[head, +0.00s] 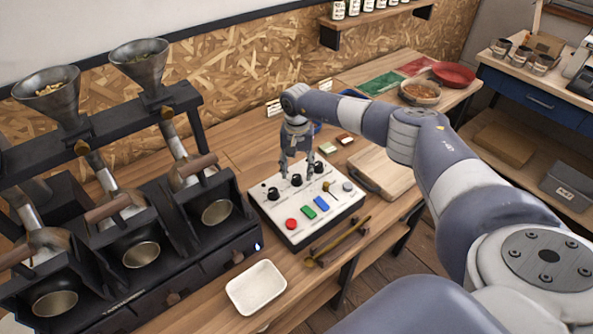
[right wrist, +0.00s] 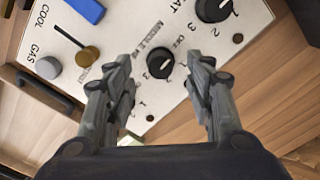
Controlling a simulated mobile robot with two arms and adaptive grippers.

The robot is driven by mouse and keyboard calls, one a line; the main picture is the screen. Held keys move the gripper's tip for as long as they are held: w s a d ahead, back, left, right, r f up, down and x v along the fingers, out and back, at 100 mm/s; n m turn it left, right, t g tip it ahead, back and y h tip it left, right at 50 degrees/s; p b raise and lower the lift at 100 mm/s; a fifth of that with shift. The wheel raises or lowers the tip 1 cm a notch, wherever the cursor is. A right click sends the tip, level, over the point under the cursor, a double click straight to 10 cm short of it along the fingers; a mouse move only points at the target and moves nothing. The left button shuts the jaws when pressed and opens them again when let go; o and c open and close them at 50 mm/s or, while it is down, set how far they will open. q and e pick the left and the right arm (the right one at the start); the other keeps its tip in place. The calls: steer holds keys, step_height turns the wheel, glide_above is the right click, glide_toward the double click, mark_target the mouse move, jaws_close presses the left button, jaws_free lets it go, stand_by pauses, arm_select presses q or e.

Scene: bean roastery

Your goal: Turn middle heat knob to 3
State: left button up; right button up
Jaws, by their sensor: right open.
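The white control panel (head: 274,215) lies on the bench with three black knobs along its back edge. The middle heat knob (right wrist: 160,63) lies between and beyond my fingertips in the right wrist view, with printed numbers around it. Its pointer setting is too small to read surely. In the head view it shows at the foot of my right gripper (head: 297,180). My right gripper (right wrist: 162,75) is open, pointing down, its fingers either side of the knob; I cannot tell whether they touch it. Another black knob (right wrist: 213,8) shows at the top. My left gripper is not in view.
A brass lever (right wrist: 88,55) and grey gas knob (right wrist: 48,67) sit close by. The panel also has red (head: 291,224), green (head: 309,212) and blue (head: 321,203) buttons. Roaster drums stand left, a white tray (head: 256,288) in front, a wooden board (head: 385,172) right.

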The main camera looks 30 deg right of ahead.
mark_target(297, 176)
step_height(297, 176, down, 3)
steer(key=shift+r, duration=0.1)
steer(key=shift+c, duration=0.3)
steer(key=c, duration=1)
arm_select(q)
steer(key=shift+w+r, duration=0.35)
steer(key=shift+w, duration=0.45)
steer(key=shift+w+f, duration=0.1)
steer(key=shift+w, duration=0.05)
